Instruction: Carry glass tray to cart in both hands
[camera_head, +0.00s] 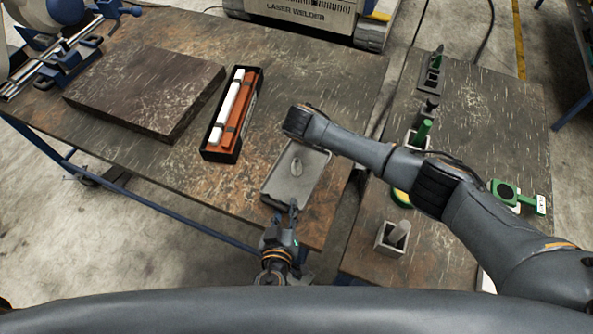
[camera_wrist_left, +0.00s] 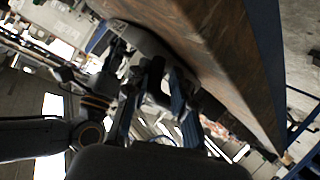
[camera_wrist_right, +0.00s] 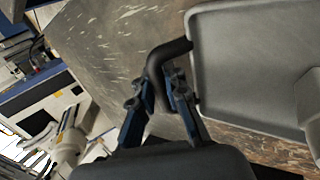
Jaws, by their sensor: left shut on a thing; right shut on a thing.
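The glass tray (camera_head: 296,185) is a shallow grey tray, lying over the near right corner of the left worktop. My right gripper (camera_wrist_right: 160,88) is shut on a dark curved handle of the tray (camera_wrist_right: 245,60) in the right wrist view. In the head view my right arm hides its fingers at the far end. Which table is the cart is not clear.
The blue-framed left worktop (camera_head: 330,75) has a caster below and holds a dark slab (camera_head: 145,90) and a black box (camera_head: 232,115) with white and red bars. Across a narrow gap, the right worktop (camera_head: 480,110) holds green-handled tools and a small square holder (camera_head: 392,240).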

